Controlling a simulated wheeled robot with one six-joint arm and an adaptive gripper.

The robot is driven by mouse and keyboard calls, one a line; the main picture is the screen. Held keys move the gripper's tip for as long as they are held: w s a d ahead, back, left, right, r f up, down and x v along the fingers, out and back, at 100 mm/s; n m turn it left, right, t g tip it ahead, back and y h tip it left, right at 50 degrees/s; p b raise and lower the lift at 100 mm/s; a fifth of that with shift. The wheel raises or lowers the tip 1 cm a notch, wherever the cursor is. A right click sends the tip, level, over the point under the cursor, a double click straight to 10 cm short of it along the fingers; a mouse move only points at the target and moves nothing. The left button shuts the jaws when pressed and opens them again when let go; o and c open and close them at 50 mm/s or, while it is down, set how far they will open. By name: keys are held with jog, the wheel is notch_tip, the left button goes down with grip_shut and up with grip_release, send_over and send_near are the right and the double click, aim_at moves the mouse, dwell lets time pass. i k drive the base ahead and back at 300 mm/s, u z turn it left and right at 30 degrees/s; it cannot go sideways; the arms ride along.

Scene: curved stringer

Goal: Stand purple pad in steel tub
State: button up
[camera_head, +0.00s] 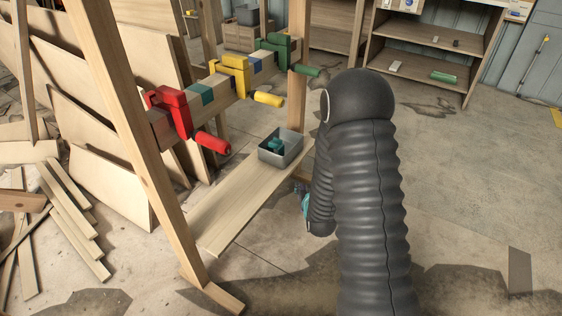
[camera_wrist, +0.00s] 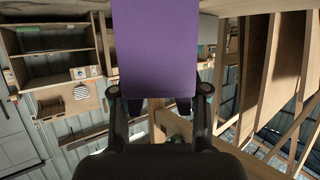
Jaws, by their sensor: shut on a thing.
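The purple pad (camera_wrist: 156,45) fills the upper middle of the wrist view as a flat, upright-looking block. My gripper (camera_wrist: 160,92) is shut on it, one finger at each side. In the head view my dark arm hides the pad and most of the gripper. The grey steel tub (camera_head: 283,163) stands on a low board, left of my arm, with its top open. A teal piece (camera_head: 276,146) is inside it. The gap between pad and tub cannot be told.
Red (camera_head: 173,112), yellow (camera_head: 236,76) and green (camera_head: 277,50) clamps sit along a wooden rail above the low board (camera_head: 236,205). A wooden post (camera_head: 140,150) stands at left, before leaning sheets. Shelves (camera_head: 430,50) stand at the back. The floor at right is mostly clear.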

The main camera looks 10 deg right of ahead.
aim_at(286, 148)
jog(key=k, duration=0.8)
jog(key=z, duration=0.95)
jog(key=i, duration=1.4)
jog(key=u, duration=0.95)
